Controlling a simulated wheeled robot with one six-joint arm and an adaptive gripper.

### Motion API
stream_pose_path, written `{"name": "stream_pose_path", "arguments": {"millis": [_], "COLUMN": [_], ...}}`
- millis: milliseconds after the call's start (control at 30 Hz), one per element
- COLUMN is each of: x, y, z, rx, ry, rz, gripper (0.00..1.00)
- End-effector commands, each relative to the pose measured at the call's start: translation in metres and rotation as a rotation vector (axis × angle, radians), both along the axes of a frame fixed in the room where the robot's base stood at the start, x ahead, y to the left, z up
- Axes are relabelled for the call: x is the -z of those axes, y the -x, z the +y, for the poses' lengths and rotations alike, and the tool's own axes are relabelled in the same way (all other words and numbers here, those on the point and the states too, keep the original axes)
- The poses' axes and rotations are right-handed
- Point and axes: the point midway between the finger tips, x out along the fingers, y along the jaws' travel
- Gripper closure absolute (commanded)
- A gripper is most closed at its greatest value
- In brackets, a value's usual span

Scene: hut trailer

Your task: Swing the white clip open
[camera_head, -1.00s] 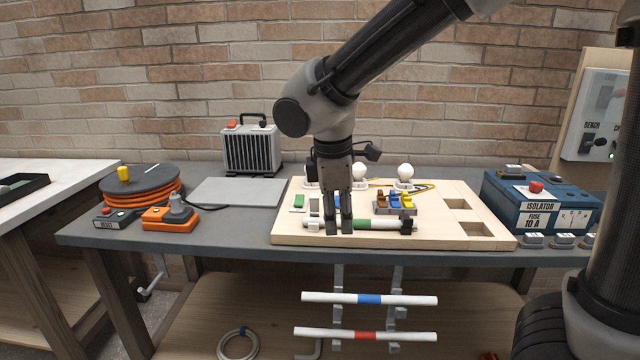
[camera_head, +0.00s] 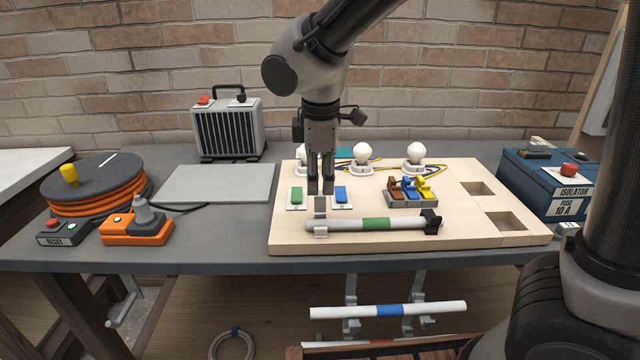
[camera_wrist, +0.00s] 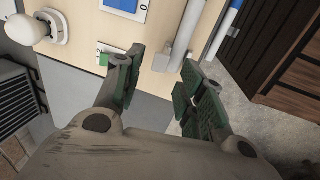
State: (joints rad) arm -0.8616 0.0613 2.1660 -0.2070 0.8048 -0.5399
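A whitish clip (camera_head: 320,232) sits at the left end of a grey tube with a green band (camera_head: 377,224) on the pale wooden board; I take it for the white clip. In the wrist view, a pale clip (camera_wrist: 161,62) shows beside the tube end (camera_wrist: 180,55). My gripper (camera_head: 320,190) hangs with its fingers pointing down, behind the tube in the head view, between the green switch (camera_head: 297,197) and blue switch (camera_head: 341,195). The wrist view shows the fingers (camera_wrist: 156,63) apart, with nothing held between them. I cannot tell whether the clip is open or closed.
A black clamp (camera_head: 432,222) is at the tube's right end. White bulbs (camera_head: 362,155) stand behind, and coloured levers (camera_head: 411,189) to the right. A grey block (camera_head: 320,204) is just below my fingers. A blue-banded tube (camera_head: 388,311) hangs below the bench edge.

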Motion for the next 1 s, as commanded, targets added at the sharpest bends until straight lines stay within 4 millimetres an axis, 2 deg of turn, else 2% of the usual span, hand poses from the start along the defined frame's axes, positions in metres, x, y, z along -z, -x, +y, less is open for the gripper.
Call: {"name": "stream_pose_path", "arguments": {"millis": [100,200,500,567,733,1000], "x": [0.017,0.025,0.029,0.029,0.029,0.029], "y": [-0.003,-0.005,-0.006,-0.006,-0.006,-0.007], "z": [-0.001,-0.001,0.000,0.000,0.000,-0.001], "rx": [0.001,0.001,0.001,0.001,0.001,0.001], "ry": [0.003,0.002,0.000,0.000,0.000,0.000], "rz": [0.001,0.000,-0.001,-0.001,-0.001,0.009], "gripper": [0.61,0.61,0.61,0.68,0.99,1.00]}}
